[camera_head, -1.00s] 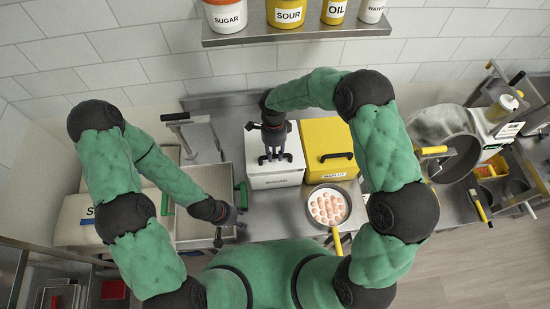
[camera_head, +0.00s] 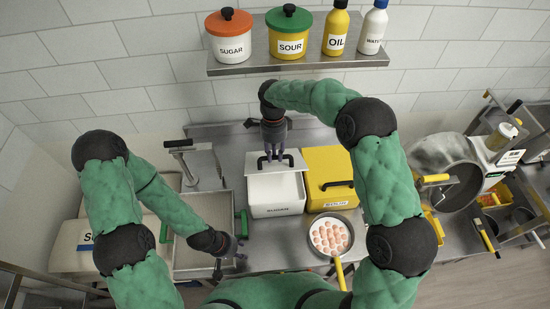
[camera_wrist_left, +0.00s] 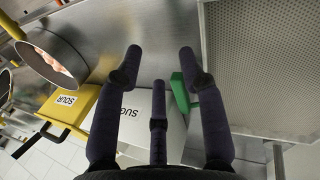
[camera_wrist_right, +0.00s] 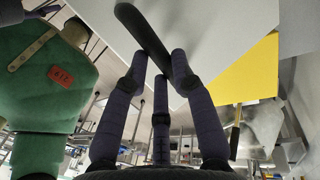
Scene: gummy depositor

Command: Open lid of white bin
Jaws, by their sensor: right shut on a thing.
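The white bin (camera_head: 277,211), labelled SUGAR, stands on the counter left of the yellow bin. Its white lid (camera_head: 256,162) is swung up and back, and the bin's open top shows. My right gripper (camera_head: 275,152) is shut on the black handle (camera_head: 288,160) of the lid. In the right wrist view the handle (camera_wrist_right: 140,30) lies between the fingertips, with the pale lid (camera_wrist_right: 215,30) behind it. My left gripper (camera_head: 238,262) is low at the counter's front, left of the bin; the left wrist view shows its fingers (camera_wrist_left: 160,65) spread and empty.
The yellow bin (camera_head: 330,194) stands right of the white bin. A pan (camera_head: 350,215) with pinkish pieces sits in front of it. A shelf (camera_head: 300,62) with several labelled containers hangs above.

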